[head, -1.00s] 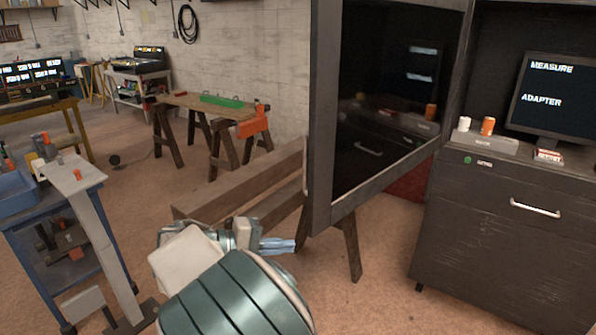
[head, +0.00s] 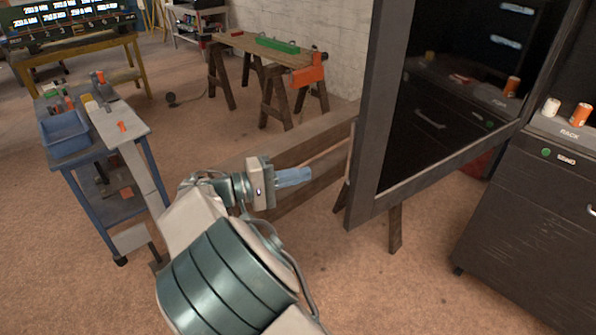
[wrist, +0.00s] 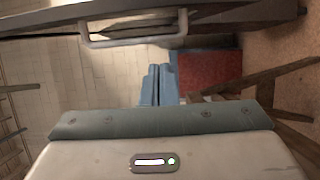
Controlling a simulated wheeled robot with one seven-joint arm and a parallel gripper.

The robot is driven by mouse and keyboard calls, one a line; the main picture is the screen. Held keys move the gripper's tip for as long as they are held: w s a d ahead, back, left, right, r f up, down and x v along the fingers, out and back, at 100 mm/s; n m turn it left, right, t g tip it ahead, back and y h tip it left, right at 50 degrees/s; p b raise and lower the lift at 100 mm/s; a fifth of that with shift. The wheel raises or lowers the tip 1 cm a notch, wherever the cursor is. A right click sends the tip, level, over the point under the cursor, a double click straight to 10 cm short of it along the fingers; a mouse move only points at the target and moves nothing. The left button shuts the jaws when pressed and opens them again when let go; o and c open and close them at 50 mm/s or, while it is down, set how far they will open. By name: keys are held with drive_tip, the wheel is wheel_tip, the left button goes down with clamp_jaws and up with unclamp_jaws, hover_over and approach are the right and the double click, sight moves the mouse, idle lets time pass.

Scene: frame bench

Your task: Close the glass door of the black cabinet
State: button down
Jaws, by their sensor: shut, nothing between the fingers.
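The black cabinet (head: 530,215) stands at the right of the head view, cut off by the picture edge. Its glass door (head: 452,125) is swung wide open toward me, in a dark frame, with the cabinet front reflected in the glass. A pale handle (head: 347,168) runs along the door's near edge. In the wrist view the handle (wrist: 135,43) is a bar across the top, on the door frame (wrist: 230,22). My gripper (head: 308,175) is shut and empty, left of the door's lower near corner and apart from the handle. Its blue fingers show in the wrist view (wrist: 158,82).
A blue cart (head: 75,150) stands at the left with a bin and small parts. A wooden sawhorse bench (head: 240,45) with a green tray is behind. Wooden beams (head: 310,150) lie behind my gripper and the door. The floor before the cabinet is clear.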

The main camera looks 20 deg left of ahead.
drive_tip(key=w+d+p, duration=0.2)
drive_tip(key=d+p, duration=0.1)
drive_tip(key=d, duration=0.5)
drive_tip(key=shift+w, duration=0.25)
drive_tip(key=shift+d, duration=0.1)
drive_tip(key=shift+d, duration=0.1)
